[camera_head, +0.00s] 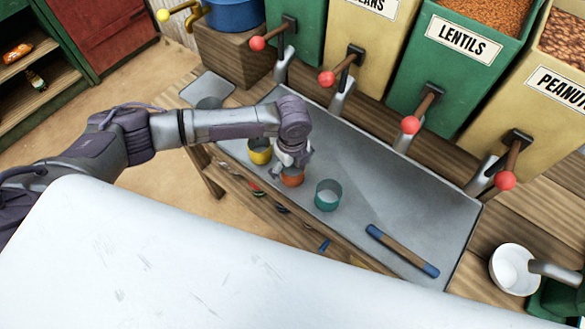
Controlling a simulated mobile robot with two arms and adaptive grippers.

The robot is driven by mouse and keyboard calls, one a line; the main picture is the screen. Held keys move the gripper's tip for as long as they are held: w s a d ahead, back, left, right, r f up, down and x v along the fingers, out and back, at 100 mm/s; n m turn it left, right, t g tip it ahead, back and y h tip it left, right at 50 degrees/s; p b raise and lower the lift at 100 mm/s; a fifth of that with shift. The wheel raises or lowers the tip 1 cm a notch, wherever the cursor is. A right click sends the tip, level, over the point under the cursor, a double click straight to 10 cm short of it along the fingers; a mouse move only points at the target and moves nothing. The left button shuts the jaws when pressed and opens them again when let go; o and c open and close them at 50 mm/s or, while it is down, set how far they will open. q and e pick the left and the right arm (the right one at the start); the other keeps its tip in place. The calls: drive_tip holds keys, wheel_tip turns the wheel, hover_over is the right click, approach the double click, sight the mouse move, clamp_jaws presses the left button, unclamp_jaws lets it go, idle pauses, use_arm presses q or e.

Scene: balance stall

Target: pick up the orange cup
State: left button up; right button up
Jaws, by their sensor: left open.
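The orange cup (292,181) stands on the grey metal counter tray (372,190), between a yellow cup (259,156) on its left and a green cup (328,201) on its right. My left gripper (291,165) is right above the orange cup, pointing down, with its fingers at the cup's rim. The gripper is open. It hides the back and much of the top of the orange cup. Whether a finger touches the cup I cannot tell. My right gripper is not in view.
A wooden bar with blue ends (402,251) lies on the tray to the right. Behind stand bins with red-knobbed levers, one labelled LENTILS (465,50). A white bowl (513,269) stands at the far right. The tray behind the green cup is clear.

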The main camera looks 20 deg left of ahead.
sight(296, 168)
use_arm(q)
drive_tip(key=c, duration=1.2)
drive_tip(key=shift+c, duration=0.2)
drive_tip(key=shift+r, duration=0.35)
drive_tip(key=r, duration=0.1)
drive_tip(key=d+r+b, duration=0.1)
drive_tip(key=r, duration=0.1)
drive_tip(key=shift+s+r, duration=0.15)
drive_tip(key=shift+r, duration=0.15)
drive_tip(key=s+d+r, duration=0.1)
drive_tip(key=d+r, duration=0.1)
drive_tip(key=d, duration=0.1)
drive_tip(key=s+d+r+b, duration=0.1)
drive_tip(key=s+d+r, duration=0.1)
drive_tip(key=d, duration=0.1)
drive_tip(key=s+d+r+b, duration=0.1)
drive_tip(key=d+r, duration=0.1)
drive_tip(key=d, duration=0.1)
drive_tip(key=shift+s+d+r, duration=0.2)
drive_tip(key=shift+d+r, duration=0.1)
drive_tip(key=shift+d, duration=0.05)
drive_tip(key=s+a+r+n, duration=0.1)
drive_tip(key=a+r+n, duration=0.2)
drive_tip(key=a+n, duration=0.5)
drive_tip(key=s+a+r+n, duration=0.2)
drive_tip(key=a+n, duration=0.6)
drive_tip(key=n, duration=0.9)
drive_tip(key=shift+s+a+r, duration=0.15)
drive_tip(key=shift+a+r, duration=0.05)
drive_tip(key=shift+r, duration=1.05)
